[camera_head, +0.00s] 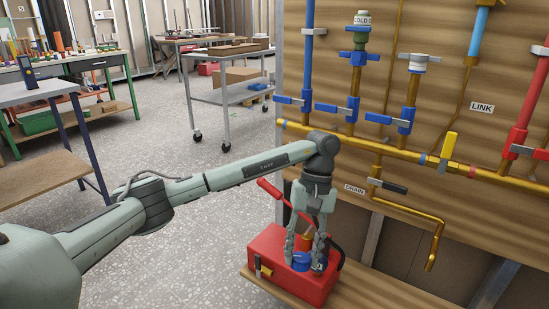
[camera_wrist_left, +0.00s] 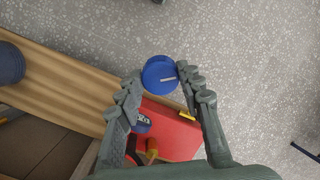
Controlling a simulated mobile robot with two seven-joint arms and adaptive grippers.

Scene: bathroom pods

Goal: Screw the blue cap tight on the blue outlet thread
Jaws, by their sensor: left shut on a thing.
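My left gripper (camera_head: 304,262) points down over the red toolbox, shut on the blue cap (camera_head: 301,261). Height above the box is hard to judge. On the wooden wall stand two upright branches with blue valves: one has a greenish top (camera_head: 361,38) and a label reading "COLD O", the other a white top (camera_head: 418,60). Which bears the blue outlet thread I cannot tell. My right gripper is not in view.
The red toolbox (camera_head: 268,242) stands on a wooden ledge (camera_head: 345,294) and holds several small items. A brass pipe (camera_head: 398,151), blue handles and a drain spout (camera_head: 433,250) stick out from the wall. Workbenches and a cart (camera_head: 222,96) stand behind on open floor.

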